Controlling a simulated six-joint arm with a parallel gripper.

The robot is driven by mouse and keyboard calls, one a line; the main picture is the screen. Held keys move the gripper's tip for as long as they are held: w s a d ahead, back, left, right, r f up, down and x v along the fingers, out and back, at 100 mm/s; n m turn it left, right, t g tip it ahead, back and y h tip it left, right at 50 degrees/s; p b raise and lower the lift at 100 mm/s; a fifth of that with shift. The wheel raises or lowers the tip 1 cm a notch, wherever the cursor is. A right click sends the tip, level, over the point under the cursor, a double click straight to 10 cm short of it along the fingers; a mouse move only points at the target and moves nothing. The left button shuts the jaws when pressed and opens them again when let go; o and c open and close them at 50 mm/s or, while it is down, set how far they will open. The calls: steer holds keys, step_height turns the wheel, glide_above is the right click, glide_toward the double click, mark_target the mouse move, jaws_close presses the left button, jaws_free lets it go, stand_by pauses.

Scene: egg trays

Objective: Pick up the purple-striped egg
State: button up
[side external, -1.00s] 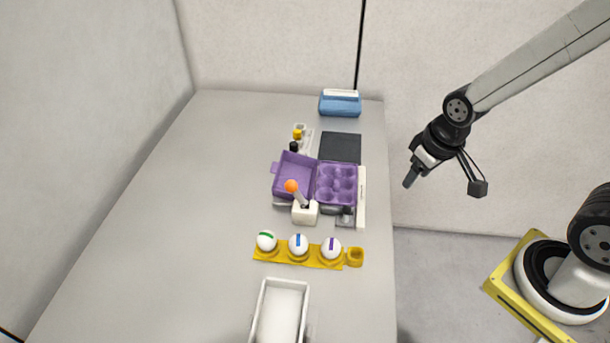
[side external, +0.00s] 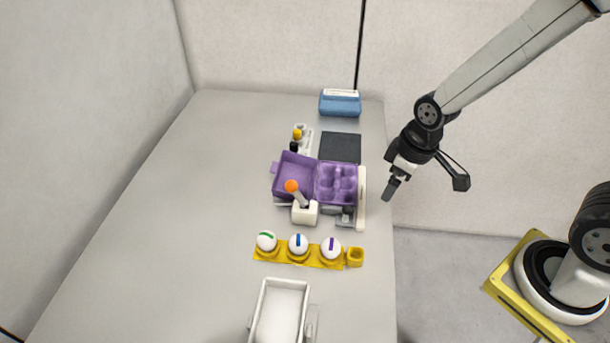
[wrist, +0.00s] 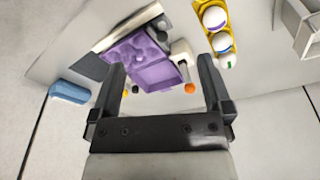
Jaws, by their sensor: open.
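The purple-striped egg (side external: 331,247) is white with a purple band and stands in the yellow egg tray (side external: 312,263). It is the rightmost of three eggs in the side view, beside the blue-striped egg (side external: 298,245) and the green-striped egg (side external: 266,240). My gripper (side external: 390,190) is open and empty, raised near the table's right edge, up and right of the eggs. In the wrist view its two fingers (wrist: 162,85) are spread apart.
A purple open egg carton (side external: 337,183) lies behind the tray, with a white holder with an orange-tipped stick (side external: 305,212) between. A white bin (side external: 280,318) is in front. A blue box (side external: 340,104) and a dark pad (side external: 340,148) are at the back. The table's left side is clear.

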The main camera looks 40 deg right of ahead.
steer(key=w+a+f+n+g, duration=0.1)
steer(key=w+a+f+n, duration=0.25)
steer(key=a+n, duration=0.25)
steer(key=n+g+y, duration=0.1)
steer(key=n, duration=0.5)
glide_above(332, 242)
step_height(332, 242, down, 6)
steer(key=shift+d+r, duration=0.15)
steer(key=shift+r, duration=0.1)
steer(key=shift+f, duration=1.25)
steer(key=shift+f, duration=0.15)
steer(key=shift+a+f, duration=0.2)
steer(key=shift+f, duration=2.25)
steer(key=c, duration=0.8)
